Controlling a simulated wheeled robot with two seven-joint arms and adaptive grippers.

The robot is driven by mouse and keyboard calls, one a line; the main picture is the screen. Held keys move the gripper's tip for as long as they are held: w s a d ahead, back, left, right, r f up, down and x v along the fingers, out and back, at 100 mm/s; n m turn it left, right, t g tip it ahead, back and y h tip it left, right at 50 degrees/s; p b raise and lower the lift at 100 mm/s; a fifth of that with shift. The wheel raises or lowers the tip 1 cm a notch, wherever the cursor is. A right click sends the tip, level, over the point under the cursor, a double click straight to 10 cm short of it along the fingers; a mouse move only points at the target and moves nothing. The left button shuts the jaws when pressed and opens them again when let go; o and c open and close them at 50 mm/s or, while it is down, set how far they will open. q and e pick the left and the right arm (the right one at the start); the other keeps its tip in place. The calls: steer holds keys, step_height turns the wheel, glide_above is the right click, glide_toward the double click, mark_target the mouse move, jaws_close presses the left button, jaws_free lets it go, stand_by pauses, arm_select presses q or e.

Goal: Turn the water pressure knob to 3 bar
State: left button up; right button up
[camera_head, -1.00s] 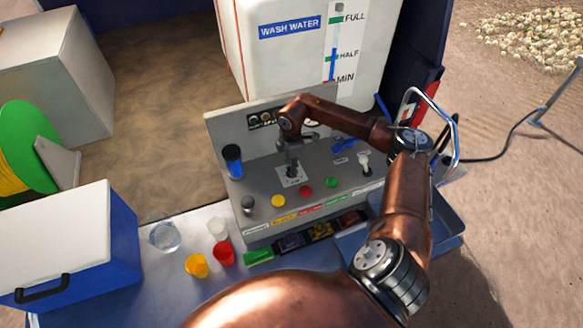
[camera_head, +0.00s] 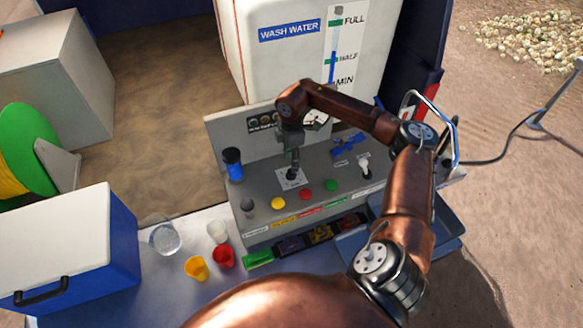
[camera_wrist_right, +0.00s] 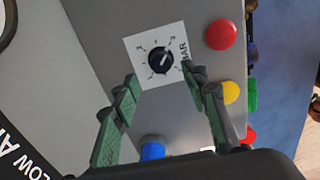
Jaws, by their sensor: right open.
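The water pressure knob (camera_wrist_right: 161,60) is a small black dial on a white plate marked BAR in the right wrist view. Small numbers ring it, too small to read surely. In the head view the knob (camera_head: 291,175) is on the grey panel's sloping top, partly hidden by the gripper. My right gripper (camera_wrist_right: 159,76) is open, its green-lined fingers on either side of the knob's near side in the picture. In the head view the gripper (camera_head: 292,162) points down right above the knob; I cannot tell whether it touches. My left gripper is not in view.
Yellow (camera_head: 278,204), red (camera_head: 305,193) and green (camera_head: 331,185) buttons sit just in front of the knob. A blue valve handle (camera_head: 348,143) and a white-topped lever (camera_head: 364,165) stand to the right. A gauge (camera_head: 316,117) is behind my arm. Cups (camera_head: 196,267) stand in front left.

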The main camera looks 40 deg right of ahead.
step_height(320, 180, up, 6)
steer(key=shift+f, duration=0.1)
stand_by(0.6)
